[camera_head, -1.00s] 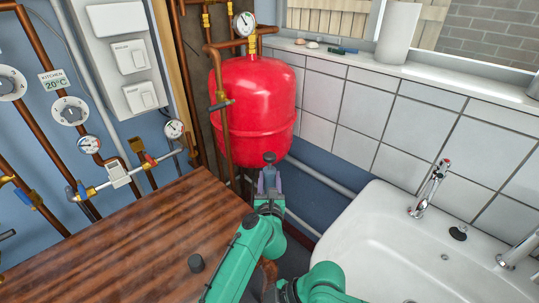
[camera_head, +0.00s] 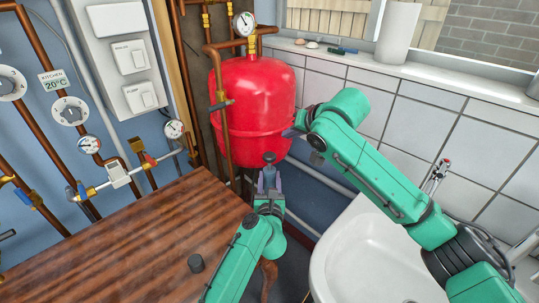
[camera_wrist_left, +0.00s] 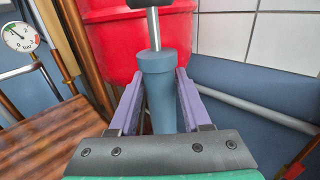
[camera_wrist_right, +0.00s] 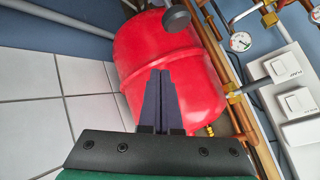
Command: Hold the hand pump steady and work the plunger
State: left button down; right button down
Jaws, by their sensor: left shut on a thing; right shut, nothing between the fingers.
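The hand pump has a grey-blue barrel (camera_wrist_left: 160,95), a thin metal rod (camera_wrist_left: 153,28) and a dark knob (camera_head: 269,157) on top. My left gripper (camera_head: 269,184) is shut around the barrel, with one purple finger on each side in the left wrist view. The pump stands roughly upright in front of the red tank. A length of rod shows between barrel and knob. My right gripper (camera_head: 290,132) is shut and empty, up and to the right of the knob. In the right wrist view its closed fingertips (camera_wrist_right: 160,76) are apart from the knob (camera_wrist_right: 177,18).
The red tank (camera_head: 258,95) stands behind the pump, with copper pipes (camera_head: 216,75) at its left. A wooden worktop (camera_head: 140,235) lies left, with a small dark cylinder (camera_head: 196,262) on it. A white sink (camera_head: 365,262) and a tiled wall (camera_head: 390,105) are at right.

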aim_at(270, 158)
notch_tip(270, 158, up, 8)
jog(key=a+r+m+t, duration=0.1)
jog(key=a+m, duration=0.1)
jog(key=m, duration=0.1)
jog(key=shift+m+g+h, duration=0.5)
jog(key=shift+m+h, duration=0.1)
jog(key=shift+h, duration=0.3)
jog(key=a+f, duration=0.1)
jog(key=s+a+f, duration=0.1)
jog(key=a+f, duration=0.1)
jog(key=shift+s+a, duration=0.2)
jog(key=shift+s, duration=0.05)
jog(key=shift+f, duration=4.35)
jog(key=shift+f, duration=0.4)
